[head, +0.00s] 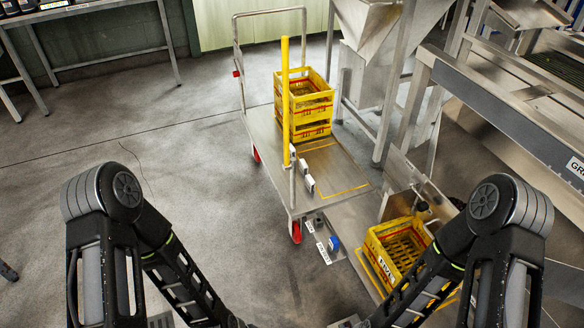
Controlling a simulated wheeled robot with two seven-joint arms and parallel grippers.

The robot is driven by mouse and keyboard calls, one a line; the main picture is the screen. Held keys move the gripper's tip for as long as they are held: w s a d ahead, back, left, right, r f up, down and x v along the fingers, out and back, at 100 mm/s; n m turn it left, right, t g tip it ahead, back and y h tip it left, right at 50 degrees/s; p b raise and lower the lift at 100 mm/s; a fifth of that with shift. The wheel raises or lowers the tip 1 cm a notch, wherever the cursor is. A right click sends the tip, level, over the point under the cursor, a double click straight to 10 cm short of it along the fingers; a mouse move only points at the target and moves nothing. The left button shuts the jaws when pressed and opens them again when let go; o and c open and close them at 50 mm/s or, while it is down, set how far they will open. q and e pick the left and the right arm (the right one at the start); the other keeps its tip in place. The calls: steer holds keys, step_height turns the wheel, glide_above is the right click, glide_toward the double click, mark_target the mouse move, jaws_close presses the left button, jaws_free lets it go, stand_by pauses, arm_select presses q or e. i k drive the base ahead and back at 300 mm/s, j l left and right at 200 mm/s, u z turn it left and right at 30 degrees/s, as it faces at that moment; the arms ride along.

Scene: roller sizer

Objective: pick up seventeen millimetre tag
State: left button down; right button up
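Small white tags sit in a row along the near-left edge of a flat metal trolley: a far one (292,150), a middle one (303,167) and a near one (310,184). Their writing is too small to read, so I cannot tell which is the seventeen millimetre tag. Two white labels, one upper (309,227) and one lower (323,253), show low beside the trolley's near end, also unreadable. Both my forearms run down to the bottom edge of the head view, and my grippers are out of the picture.
Yellow crates (318,105) are stacked on the trolley (262,125) behind a yellow post (285,100). Another yellow crate (372,240) stands low at right, partly behind my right arm. Metal machinery (500,95) fills the right. The floor (190,160) left of the trolley is clear.

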mark_target(303, 165)
steer(key=z, duration=1.4)
steer(key=j+z, duration=0.35)
steer(key=j, duration=0.3)
steer(key=j+z, duration=0.35)
steer(key=j, duration=1.15)
steer(key=j+z, duration=0.1)
steer(key=j, duration=0.75)
steer(key=k+j, duration=0.15)
steer(key=j, duration=0.7)
